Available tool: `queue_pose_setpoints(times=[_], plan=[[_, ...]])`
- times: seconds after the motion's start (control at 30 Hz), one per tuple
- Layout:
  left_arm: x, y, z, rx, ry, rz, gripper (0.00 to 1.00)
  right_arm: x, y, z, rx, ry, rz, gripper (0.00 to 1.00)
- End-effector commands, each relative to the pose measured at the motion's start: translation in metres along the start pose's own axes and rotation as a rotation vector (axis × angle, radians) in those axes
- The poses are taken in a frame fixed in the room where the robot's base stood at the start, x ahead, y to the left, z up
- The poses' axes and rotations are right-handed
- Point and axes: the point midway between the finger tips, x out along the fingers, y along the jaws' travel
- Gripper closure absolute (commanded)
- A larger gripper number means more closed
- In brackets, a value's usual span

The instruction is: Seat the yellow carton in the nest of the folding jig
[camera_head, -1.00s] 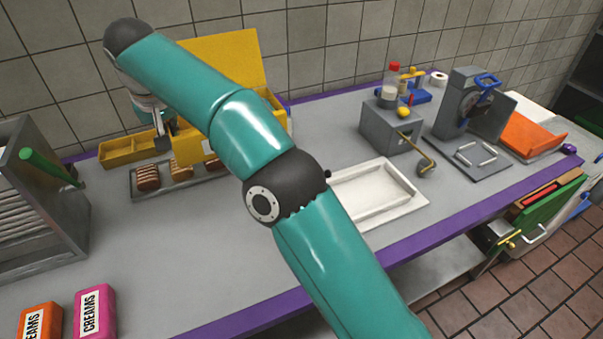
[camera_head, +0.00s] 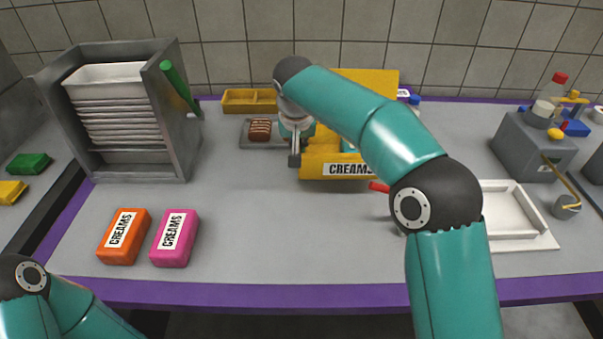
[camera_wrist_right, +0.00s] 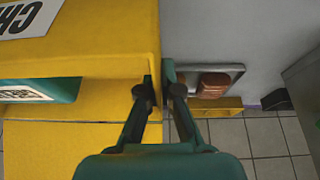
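The yellow carton (camera_head: 317,171), labelled CREAMS, stands upright with its back flap raised and teal packs inside. My right gripper (camera_head: 294,156) is at its left end. In the right wrist view, the gripper's fingers (camera_wrist_right: 160,88) close on either side of the carton's (camera_wrist_right: 105,55) edge wall. My right arm hides the carton's right part. I cannot tell how far it is above the table. A white rimmed tray (camera_head: 540,243) with a shallow recess lies to the right, partly behind my arm; it may be the jig's nest. My left gripper is out of view.
A grey tray (camera_head: 247,141) with a brown biscuit stack and a yellow bin (camera_head: 235,106) stand behind. Orange (camera_head: 117,256) and pink (camera_head: 169,259) packs lie front left, near a grey rack (camera_head: 185,150). A grey dispenser (camera_head: 515,150) stands right. The front centre is clear.

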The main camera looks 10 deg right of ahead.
Motion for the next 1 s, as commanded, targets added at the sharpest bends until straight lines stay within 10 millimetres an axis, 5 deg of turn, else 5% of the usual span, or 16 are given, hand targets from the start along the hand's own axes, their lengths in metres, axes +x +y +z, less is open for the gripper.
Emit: queue_pose_setpoints(times=[0.53, 0.93, 1.0], plan=[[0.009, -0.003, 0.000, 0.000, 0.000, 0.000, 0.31, 0.057, -0.001, 0.023, -0.001, 0.000, 0.001, 1.00], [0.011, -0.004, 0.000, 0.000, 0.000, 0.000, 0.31, 0.062, -0.001, 0.025, 0.000, 0.002, 0.000, 1.00], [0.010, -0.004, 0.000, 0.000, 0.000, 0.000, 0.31, 0.061, -0.001, 0.025, 0.001, 0.002, 0.000, 0.86]])
